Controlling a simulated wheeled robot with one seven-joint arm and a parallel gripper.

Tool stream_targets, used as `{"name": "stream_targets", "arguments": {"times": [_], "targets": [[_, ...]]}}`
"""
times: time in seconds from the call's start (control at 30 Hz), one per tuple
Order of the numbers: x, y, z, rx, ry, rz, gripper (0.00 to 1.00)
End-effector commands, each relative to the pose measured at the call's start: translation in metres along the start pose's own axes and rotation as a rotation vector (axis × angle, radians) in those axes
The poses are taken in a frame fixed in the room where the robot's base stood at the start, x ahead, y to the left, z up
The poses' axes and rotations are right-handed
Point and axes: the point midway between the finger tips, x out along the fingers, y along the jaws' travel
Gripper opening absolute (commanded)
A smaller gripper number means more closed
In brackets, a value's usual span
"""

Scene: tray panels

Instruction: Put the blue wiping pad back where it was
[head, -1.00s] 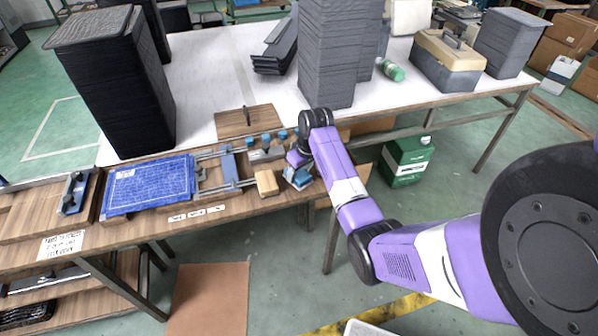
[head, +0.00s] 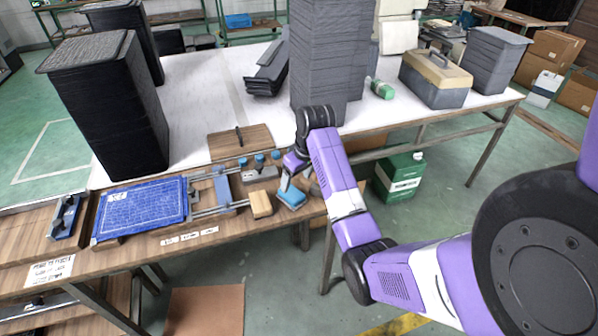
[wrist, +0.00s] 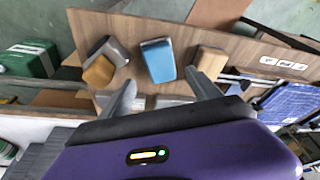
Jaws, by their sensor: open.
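The blue wiping pad (head: 291,197) lies on the wooden tray board, right of a tan wooden block (head: 261,204). In the wrist view the pad (wrist: 158,61) shows whole, its blue face up, between the tan-topped block (wrist: 212,62) and another block with a tan top and grey body (wrist: 100,66). My gripper (head: 288,178) is just above the pad in the head view. In the wrist view my gripper (wrist: 160,84) is open and empty, its grey fingers apart, with the pad in front of the gap between the tips.
A blue panel (head: 140,208) lies left on the board, beside a blue slider on rails (head: 223,188). Blue-topped knobs (head: 260,160) stand behind the blocks. A tall grey stack (head: 330,60) rises close behind my arm. A green canister (head: 399,177) stands on the floor.

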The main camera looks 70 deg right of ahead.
Motion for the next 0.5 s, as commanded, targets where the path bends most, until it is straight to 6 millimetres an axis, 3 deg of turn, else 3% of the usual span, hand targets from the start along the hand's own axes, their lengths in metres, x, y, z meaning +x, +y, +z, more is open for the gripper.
{"name": "stream_targets", "arguments": {"times": [0.2, 0.5], "targets": [[-0.032, 0.000, -0.001, -0.001, 0.001, 0.000, 0.72], [-0.038, -0.005, 0.002, -0.004, 0.003, -0.001, 0.72]]}}
